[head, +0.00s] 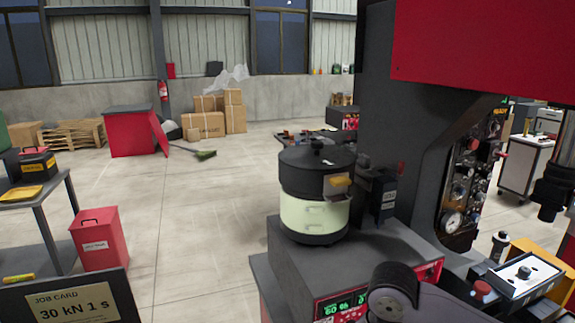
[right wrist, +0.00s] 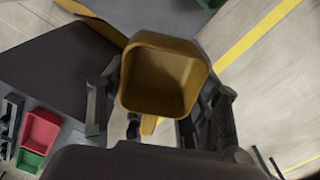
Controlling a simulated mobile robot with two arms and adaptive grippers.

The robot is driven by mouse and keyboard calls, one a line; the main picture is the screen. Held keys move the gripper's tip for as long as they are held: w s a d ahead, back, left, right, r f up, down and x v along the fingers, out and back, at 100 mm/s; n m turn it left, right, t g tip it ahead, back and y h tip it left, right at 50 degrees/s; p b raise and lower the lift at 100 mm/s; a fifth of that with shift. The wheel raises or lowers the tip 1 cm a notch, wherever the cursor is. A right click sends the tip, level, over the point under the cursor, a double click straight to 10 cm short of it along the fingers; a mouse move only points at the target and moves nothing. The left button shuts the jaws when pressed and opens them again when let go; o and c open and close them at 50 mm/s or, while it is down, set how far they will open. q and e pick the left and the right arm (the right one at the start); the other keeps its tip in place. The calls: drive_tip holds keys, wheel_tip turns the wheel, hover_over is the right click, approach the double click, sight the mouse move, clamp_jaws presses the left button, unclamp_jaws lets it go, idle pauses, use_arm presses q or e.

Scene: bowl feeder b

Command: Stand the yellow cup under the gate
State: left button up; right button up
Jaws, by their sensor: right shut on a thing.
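The yellow cup (right wrist: 172,74) is in the right wrist view. Its open mouth faces the camera and it looks empty. My right gripper (right wrist: 160,98) is shut on it, with a dark finger on each side. In the head view the bowl feeder (head: 316,215) has a dark bowl and a pale body. A small outlet with a yellow piece (head: 340,181) shows on the bowl's right front; it appears to be the gate. I cannot make out the cup or right gripper in the head view. My left gripper is not in view.
The feeder stands on a grey housing (head: 288,262) with a lit display. A dark labelled box (head: 383,194) is close right of the bowl. The large press frame (head: 372,100) rises behind. A job card sign (head: 72,301) stands at the lower left.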

drive_tip(key=m, duration=0.2)
drive_tip(key=s+m, duration=0.1)
drive_tip(key=m, duration=0.2)
drive_tip(key=d+m, duration=0.1)
drive_tip(key=m, duration=0.1)
drive_tip(key=shift+s+d+r, duration=0.1)
drive_tip(key=shift+s+r, duration=0.05)
drive_tip(key=shift+s, duration=0.15)
drive_tip(key=s+d+m, duration=0.1)
drive_tip(key=m, duration=0.5)
drive_tip(key=s+d+m+b, duration=0.1)
drive_tip(key=s+m, duration=0.1)
drive_tip(key=m, duration=0.5)
drive_tip(key=s+d+m, duration=0.1)
drive_tip(key=s+m, duration=0.1)
drive_tip(key=m, duration=0.5)
drive_tip(key=shift+r+b, duration=0.3)
drive_tip(key=shift+r, duration=0.1)
drive_tip(key=shift+a+f, duration=0.1)
